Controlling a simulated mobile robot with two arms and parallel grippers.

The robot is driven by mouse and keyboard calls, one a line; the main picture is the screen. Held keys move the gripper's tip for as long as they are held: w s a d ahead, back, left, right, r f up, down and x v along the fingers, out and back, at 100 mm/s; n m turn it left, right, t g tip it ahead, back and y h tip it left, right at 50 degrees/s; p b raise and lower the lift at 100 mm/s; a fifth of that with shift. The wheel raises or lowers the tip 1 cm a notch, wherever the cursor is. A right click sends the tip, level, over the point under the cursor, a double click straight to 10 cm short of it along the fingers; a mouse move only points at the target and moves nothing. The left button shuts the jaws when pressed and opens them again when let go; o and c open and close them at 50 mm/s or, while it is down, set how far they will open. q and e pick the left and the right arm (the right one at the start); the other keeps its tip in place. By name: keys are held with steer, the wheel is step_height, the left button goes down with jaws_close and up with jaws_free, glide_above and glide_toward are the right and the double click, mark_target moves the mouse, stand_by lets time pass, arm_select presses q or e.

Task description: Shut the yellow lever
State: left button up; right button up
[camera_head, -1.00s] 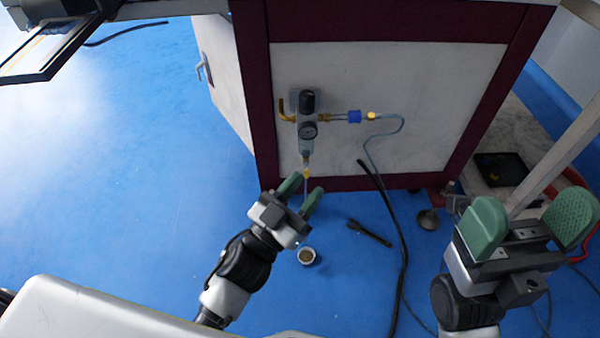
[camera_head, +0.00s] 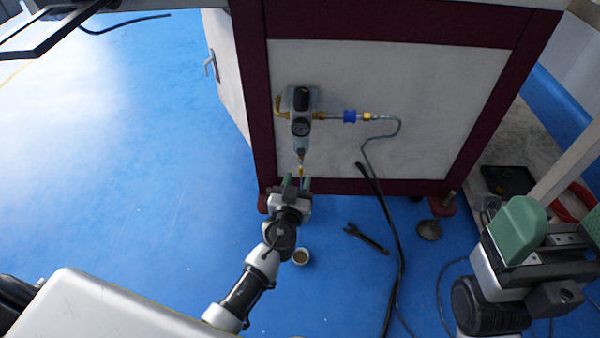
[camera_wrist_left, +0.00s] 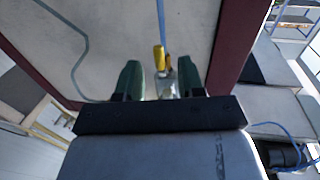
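The small yellow lever (camera_head: 301,170) hangs below the air regulator (camera_head: 301,120) on the white machine panel. In the left wrist view the yellow lever (camera_wrist_left: 159,58) shows just beyond the fingertips, beside a thin blue tube. My left gripper (camera_head: 296,182) is open, with its green fingers pointing at the panel just below the lever. In the left wrist view its fingers (camera_wrist_left: 160,80) stand apart on either side of the lever's line, and I see no contact. My right gripper (camera_head: 560,228) is open and empty at the lower right, away from the panel.
A blue fitting (camera_head: 349,116) and a curving hose run right from the regulator. A black cable (camera_head: 401,240) crosses the floor. The floor at left is clear.

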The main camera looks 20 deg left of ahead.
mark_target(301, 168)
arm_select(q)
steer(key=shift+w+a, duration=0.1)
steer(key=shift+w, duration=1.35)
steer(key=shift+c, duration=0.5)
jaws_close()
